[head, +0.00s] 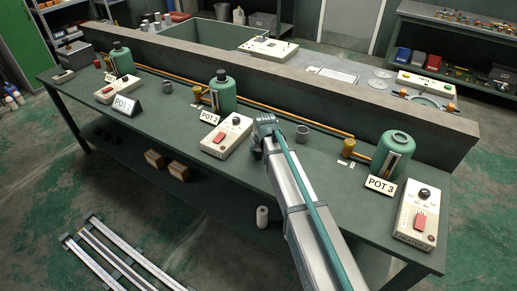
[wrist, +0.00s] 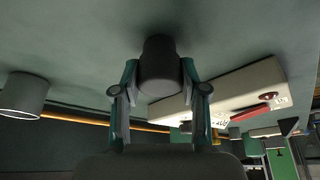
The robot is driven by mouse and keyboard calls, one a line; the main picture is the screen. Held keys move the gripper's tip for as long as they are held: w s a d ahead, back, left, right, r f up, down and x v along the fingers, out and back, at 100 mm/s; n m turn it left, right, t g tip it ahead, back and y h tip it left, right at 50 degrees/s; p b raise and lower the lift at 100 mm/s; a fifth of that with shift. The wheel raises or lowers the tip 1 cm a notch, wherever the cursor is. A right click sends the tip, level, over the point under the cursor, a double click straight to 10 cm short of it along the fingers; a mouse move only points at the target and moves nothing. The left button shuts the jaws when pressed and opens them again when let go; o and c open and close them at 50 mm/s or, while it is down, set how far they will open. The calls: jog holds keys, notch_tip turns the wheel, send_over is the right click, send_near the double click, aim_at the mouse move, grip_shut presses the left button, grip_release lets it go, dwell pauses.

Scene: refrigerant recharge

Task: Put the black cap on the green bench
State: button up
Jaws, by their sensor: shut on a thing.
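My gripper (wrist: 160,78) is shut on the black cap (wrist: 160,55), with one finger on each side of it in the wrist view. The cap's far end is at or very close to the green bench top (wrist: 90,35); I cannot tell if it touches. In the head view my gripper (head: 264,128) is low over the green bench (head: 165,112), just right of the POT 2 control box. The cap is hidden there by the gripper and arm.
The POT 2 control box (head: 227,135) is close on the left; a grey cup (head: 302,133) stands on the right. Green pots stand behind, including POT 3 (head: 393,155) at right. A copper pipe (head: 285,116) runs along the back.

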jog(key=shift+f, duration=0.1)
jog(key=o, duration=1.2)
jog(key=shift+o, duration=0.2)
jog(key=b+v, duration=0.2)
jog(key=v, duration=1)
